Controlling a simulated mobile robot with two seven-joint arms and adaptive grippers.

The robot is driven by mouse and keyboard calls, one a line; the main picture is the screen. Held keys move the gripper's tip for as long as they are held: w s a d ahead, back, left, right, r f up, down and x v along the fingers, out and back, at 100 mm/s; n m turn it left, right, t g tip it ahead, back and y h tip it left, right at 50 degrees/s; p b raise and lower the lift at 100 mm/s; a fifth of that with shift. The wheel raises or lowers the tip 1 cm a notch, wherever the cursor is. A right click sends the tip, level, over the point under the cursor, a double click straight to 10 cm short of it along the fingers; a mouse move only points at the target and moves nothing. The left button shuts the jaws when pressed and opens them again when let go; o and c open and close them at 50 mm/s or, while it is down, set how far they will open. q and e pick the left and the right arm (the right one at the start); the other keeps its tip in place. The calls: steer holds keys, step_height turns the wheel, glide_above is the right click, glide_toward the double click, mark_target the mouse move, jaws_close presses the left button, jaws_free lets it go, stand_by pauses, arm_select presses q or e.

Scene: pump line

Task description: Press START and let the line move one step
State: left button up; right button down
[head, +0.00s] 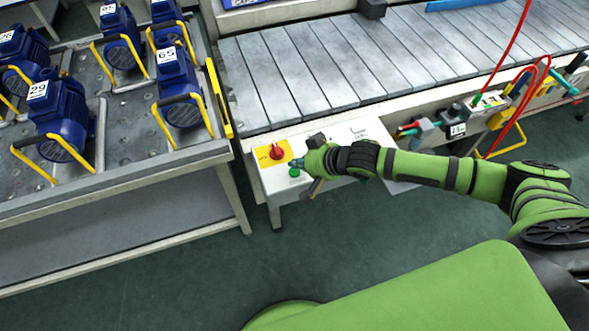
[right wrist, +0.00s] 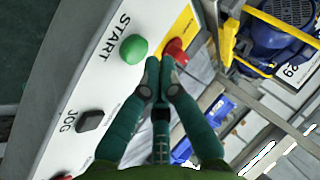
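The green START button (head: 294,172) sits on the white control panel (head: 271,184) at the near edge of the conveyor. In the right wrist view the START button (right wrist: 133,48) is clear, with its label beside it. My right gripper (head: 297,163) is over the panel close to the button. In the right wrist view its fingertips (right wrist: 160,70) are together and empty, beside the button and not covering it. Whether they touch the panel cannot be told. The slatted conveyor (head: 300,75) lies behind the panel. My left gripper is out of view.
A red knob (head: 277,152) on a yellow plate is beside START, and a black JOG button (right wrist: 90,120) is on the same panel. Blue pumps with yellow handles (head: 180,85) stand on a rack at left. Red hoses (head: 519,105) hang at right.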

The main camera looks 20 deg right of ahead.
steer(key=shift+f, duration=0.15)
steer(key=shift+f, duration=0.25)
steer(key=shift+f, duration=0.5)
stand_by(0.8)
steer(key=shift+r, duration=0.15)
steer(key=shift+r+p, duration=0.75)
steer(key=shift+p, duration=0.15)
steer(key=shift+r, duration=0.1)
